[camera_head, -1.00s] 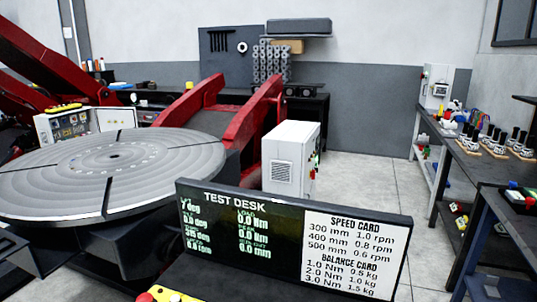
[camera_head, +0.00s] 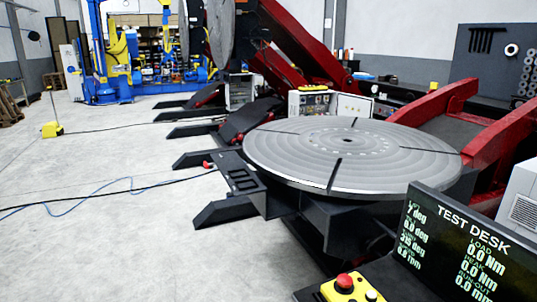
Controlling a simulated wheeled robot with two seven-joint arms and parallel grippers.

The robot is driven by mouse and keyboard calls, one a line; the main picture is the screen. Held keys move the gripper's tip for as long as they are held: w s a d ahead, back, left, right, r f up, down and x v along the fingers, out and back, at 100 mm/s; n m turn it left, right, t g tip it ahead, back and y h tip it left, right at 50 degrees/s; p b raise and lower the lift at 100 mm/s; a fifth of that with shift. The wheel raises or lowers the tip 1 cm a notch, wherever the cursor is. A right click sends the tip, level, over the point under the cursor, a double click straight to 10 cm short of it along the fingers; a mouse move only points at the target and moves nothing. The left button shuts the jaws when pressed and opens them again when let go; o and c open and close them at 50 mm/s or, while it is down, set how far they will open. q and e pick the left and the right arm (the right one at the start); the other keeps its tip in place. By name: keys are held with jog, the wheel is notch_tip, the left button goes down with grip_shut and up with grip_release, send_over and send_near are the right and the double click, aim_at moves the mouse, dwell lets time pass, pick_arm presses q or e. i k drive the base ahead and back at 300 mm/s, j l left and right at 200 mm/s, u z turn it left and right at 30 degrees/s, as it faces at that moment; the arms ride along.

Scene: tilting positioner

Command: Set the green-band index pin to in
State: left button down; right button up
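A tilting positioner stands in the middle, with a large round grey slotted table (camera_head: 300,160) lying nearly flat on a dark base (camera_head: 345,222) with red arms (camera_head: 445,105) behind it. I cannot make out a green-band index pin in this view; it may be hidden or too small to tell. A test desk screen (camera_head: 465,245) at the lower right shows readings in green and white text. Neither of my grippers is in view.
A yellow box with a red button (camera_head: 345,287) sits at the bottom edge. An open control box (camera_head: 312,103) stands behind the table. Cables (camera_head: 130,190) cross the floor at left, near dark support feet (camera_head: 225,212). Open floor (camera_head: 110,240) lies at left.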

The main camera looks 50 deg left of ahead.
aim_at(206, 166)
jog(key=u, duration=2)
jog(key=i+j+u, duration=0.4)
jog(key=i+u, duration=0.2)
jog(key=i, duration=0.25)
jog(key=i+u, duration=0.3)
jog(key=i, duration=1.6)
jog(key=i+j+z, duration=0.2)
jog(key=i, duration=0.3)
jog(key=i+j+z, duration=0.2)
jog(key=i, duration=0.3)
jog(key=i+j+z, duration=0.2)
jog(key=i, duration=0.3)
jog(key=i+j+z, duration=0.25)
jog(key=z, duration=0.15)
jog(key=i+j+z, duration=0.7)
jog(key=z, duration=0.15)
jog(key=j, duration=0.1)
